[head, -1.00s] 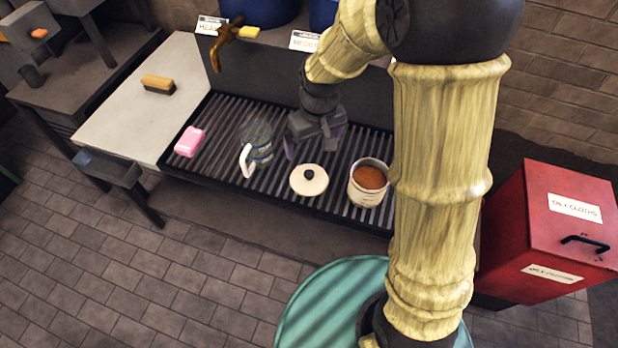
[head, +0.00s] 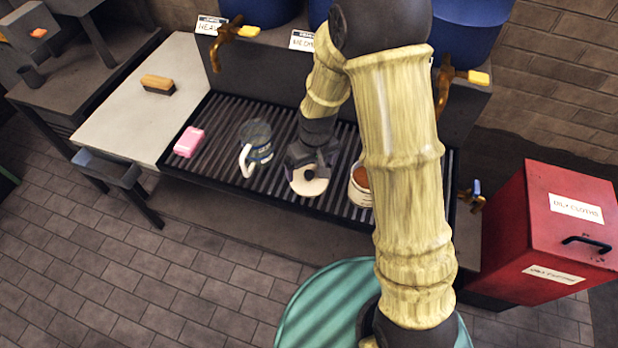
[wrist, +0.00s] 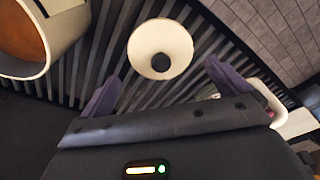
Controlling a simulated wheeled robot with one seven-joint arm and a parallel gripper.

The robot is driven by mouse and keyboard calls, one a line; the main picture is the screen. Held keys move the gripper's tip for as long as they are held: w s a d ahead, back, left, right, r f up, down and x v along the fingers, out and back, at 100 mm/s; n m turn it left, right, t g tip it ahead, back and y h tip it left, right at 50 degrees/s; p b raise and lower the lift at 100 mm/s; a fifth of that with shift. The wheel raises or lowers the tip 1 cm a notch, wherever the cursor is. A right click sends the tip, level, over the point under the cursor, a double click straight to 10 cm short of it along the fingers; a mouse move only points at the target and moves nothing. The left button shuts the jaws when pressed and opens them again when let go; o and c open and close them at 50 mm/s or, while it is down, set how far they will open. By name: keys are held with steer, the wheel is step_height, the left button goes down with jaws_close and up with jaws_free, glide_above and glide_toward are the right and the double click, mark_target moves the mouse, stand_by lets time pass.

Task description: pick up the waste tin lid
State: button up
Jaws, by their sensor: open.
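The waste tin lid (head: 309,186) is a round cream disc with a black knob, lying on the slatted grate. In the wrist view the lid (wrist: 147,37) lies just beyond my fingertips, with its knob roughly centred between them. My gripper (head: 309,166) is open and empty, above the lid and partly covering it in the head view. Its two purple fingers (wrist: 164,78) are spread apart in the wrist view. A cream tin with orange-brown contents (head: 358,194) stands right of the lid, partly hidden by my arm; it shows at the left in the wrist view (wrist: 62,38).
A clear jug with a white handle (head: 258,150) stands left of the lid, and a pink block (head: 189,141) lies farther left. A brush (head: 158,84) lies on the pale side board. Brass taps (head: 226,40) overhang the grate (head: 222,118). A red bin (head: 545,225) stands right.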

mark_target(309, 174)
steer(key=shift+w+a+f, duration=0.1)
steer(key=shift+w+f, duration=0.05)
steer(key=shift+f, duration=0.7)
steer(key=shift+w+a+f, duration=0.1)
steer(key=shift+f, duration=0.75)
steer(key=shift+w+a+f, duration=0.1)
steer(key=shift+w+f, duration=0.05)
steer(key=shift+f, duration=0.7)
steer(key=shift+c, duration=0.4)
steer(key=c, duration=0.5)
steer(key=shift+r, duration=0.1)
step_height(309, 174, up, 10)
steer(key=shift+f, duration=0.1)
